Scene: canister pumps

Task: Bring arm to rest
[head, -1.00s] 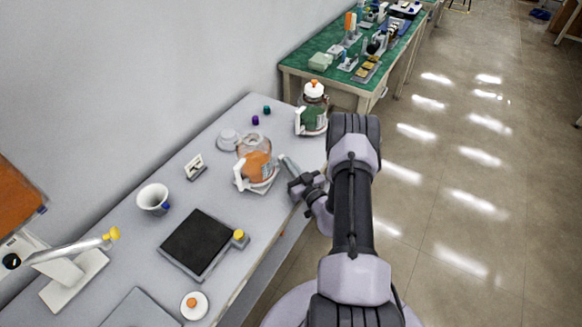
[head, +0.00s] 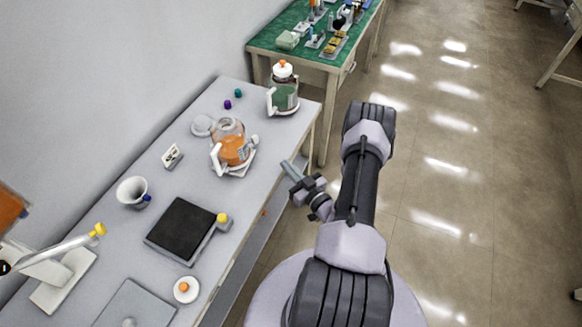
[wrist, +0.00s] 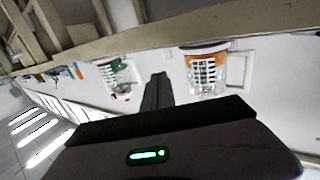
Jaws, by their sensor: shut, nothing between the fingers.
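My gripper (head: 291,171) is shut and empty. In the head view it is beside the table's right edge, apart from the canisters. The glass canister with orange liquid (head: 232,150) stands on the grey table (head: 255,185), left of my gripper. The canister with green liquid (head: 284,92) stands near the table's far right corner. In the wrist view my gripper's closed fingers (wrist: 158,88) point between the green canister (wrist: 119,76) and the orange canister (wrist: 205,72), apart from both.
A black plate (head: 181,230), a white cup (head: 132,191) and a white dish with an orange knob (head: 186,289) are on the table. A green-topped bench (head: 300,55) stands behind. The floor (head: 440,190) on the right is clear.

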